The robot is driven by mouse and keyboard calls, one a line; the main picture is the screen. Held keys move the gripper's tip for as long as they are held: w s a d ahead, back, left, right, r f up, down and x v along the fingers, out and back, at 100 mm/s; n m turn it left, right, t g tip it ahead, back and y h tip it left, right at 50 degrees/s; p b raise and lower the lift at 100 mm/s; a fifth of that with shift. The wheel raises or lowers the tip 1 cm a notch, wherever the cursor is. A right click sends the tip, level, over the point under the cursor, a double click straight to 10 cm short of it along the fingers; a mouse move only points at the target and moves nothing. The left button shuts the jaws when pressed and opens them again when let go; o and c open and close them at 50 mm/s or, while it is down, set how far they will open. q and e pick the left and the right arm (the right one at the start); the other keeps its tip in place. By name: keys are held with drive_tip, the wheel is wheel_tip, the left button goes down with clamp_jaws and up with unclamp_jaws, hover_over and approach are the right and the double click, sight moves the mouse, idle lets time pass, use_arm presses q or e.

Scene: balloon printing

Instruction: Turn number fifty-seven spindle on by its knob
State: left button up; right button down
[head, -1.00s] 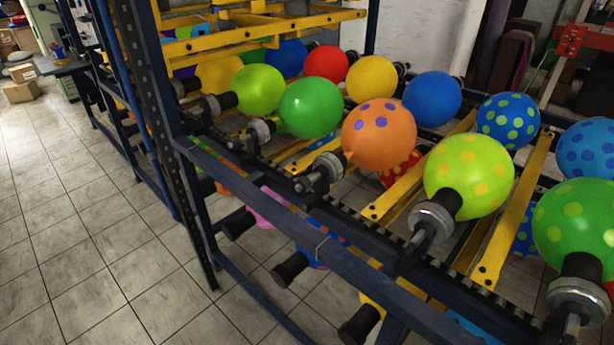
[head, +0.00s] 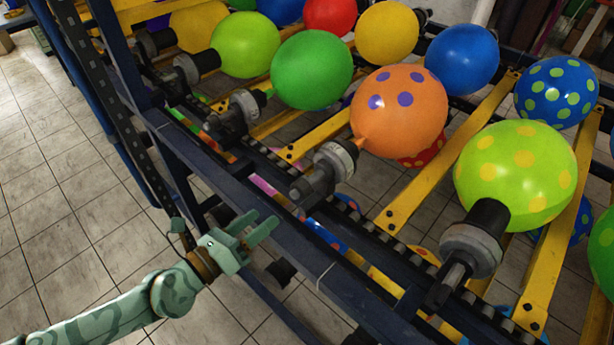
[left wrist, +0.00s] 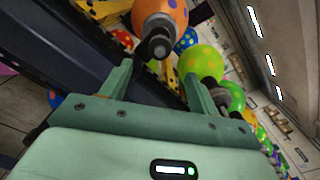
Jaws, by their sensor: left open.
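Several spindles with balloons sit in a row along the rack; I can read no numbers on them. The spindle (head: 330,168) with the orange, purple-spotted balloon (head: 400,112) has a dark grey knob (head: 303,190) at its near end. My left gripper (head: 262,224) is open and empty, left of and below that knob, outside the blue rail, apart from it. In the left wrist view this knob (left wrist: 160,47) shows beyond the fingertips, between the open fingers (left wrist: 160,72). My right gripper is not in view.
A dark blue rail (head: 330,275) runs along the rack's front between my left gripper and the spindles. Neighbouring spindles carry a green balloon (head: 311,70) and a lime, yellow-spotted balloon (head: 515,175). An upright post (head: 120,125) stands behind my gripper. Tiled floor (head: 60,200) lies open at left.

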sight(296, 192)
use_arm(q)
drive_tip(key=x, duration=0.7)
drive_tip(key=shift+r, duration=0.1)
drive_tip(key=x, duration=0.6)
drive_tip(key=shift+w+d+f, duration=0.1)
drive_tip(key=shift+w+f, duration=0.05)
drive_tip(key=shift+f, duration=0.05)
drive_tip(key=shift+w+d, duration=0.4)
drive_tip(key=shift+d, duration=0.05)
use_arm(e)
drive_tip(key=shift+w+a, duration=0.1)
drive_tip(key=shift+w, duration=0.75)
use_arm(q)
drive_tip(key=c, duration=1)
